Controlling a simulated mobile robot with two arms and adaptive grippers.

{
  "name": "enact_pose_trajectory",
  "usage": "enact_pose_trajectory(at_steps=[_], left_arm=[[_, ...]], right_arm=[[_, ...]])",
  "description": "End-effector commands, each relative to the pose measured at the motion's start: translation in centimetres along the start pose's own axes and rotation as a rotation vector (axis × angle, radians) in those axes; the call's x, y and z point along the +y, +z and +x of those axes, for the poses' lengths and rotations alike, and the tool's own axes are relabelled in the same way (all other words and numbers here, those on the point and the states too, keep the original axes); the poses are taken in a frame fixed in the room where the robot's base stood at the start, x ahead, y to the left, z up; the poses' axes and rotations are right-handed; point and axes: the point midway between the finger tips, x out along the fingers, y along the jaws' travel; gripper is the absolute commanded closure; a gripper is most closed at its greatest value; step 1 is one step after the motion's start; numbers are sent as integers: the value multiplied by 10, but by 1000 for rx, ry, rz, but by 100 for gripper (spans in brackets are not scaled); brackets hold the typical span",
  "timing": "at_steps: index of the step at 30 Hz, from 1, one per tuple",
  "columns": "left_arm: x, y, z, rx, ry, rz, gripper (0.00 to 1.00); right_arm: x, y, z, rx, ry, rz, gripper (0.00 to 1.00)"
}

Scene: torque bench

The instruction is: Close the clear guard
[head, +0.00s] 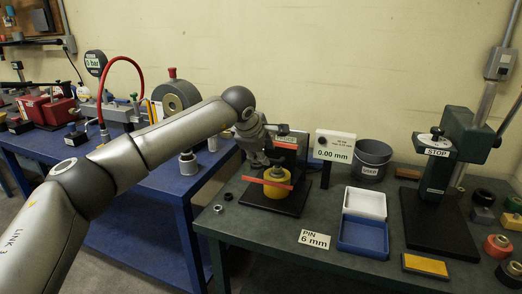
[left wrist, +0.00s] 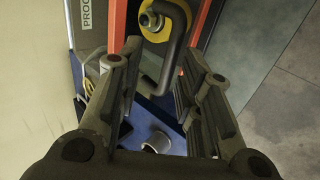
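The clear guard shows by its orange-red edging (head: 264,184), which crosses in front of a yellow round part (head: 278,176) on a black-based stand (head: 287,204). In the left wrist view, orange-red bars (left wrist: 208,22) run on both sides of the yellow part (left wrist: 176,18); the clear pane itself is hard to make out. A dark curved handle (left wrist: 171,62) lies between my left gripper's fingers. My left gripper (head: 266,160) is just above the stand, and its fingers (left wrist: 160,58) are apart, not visibly closed on the handle. The arm hides part of the stand. My right gripper is not in view.
A 0.00 mm display (head: 334,147), a grey bucket (head: 371,158), a blue tray (head: 362,236) and a black press (head: 437,200) stand to the right. Small nuts (head: 218,208) lie left of the stand.

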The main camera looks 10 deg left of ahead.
Motion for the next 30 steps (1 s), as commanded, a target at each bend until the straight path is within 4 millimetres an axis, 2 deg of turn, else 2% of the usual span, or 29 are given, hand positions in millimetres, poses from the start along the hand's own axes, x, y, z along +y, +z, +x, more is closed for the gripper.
enact_pose_trajectory(at_steps=[4,7,11,24,30], left_arm=[[1,0,-1,0,2,-1,66],[1,0,-2,0,3,-1,66],[2,0,-13,-1,4,0,66],[2,-1,-99,0,3,-1,66],[1,-1,-116,0,1,-1,66]], right_arm=[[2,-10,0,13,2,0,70],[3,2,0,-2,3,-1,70],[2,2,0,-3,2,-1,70],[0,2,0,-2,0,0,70],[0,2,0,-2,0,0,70]])
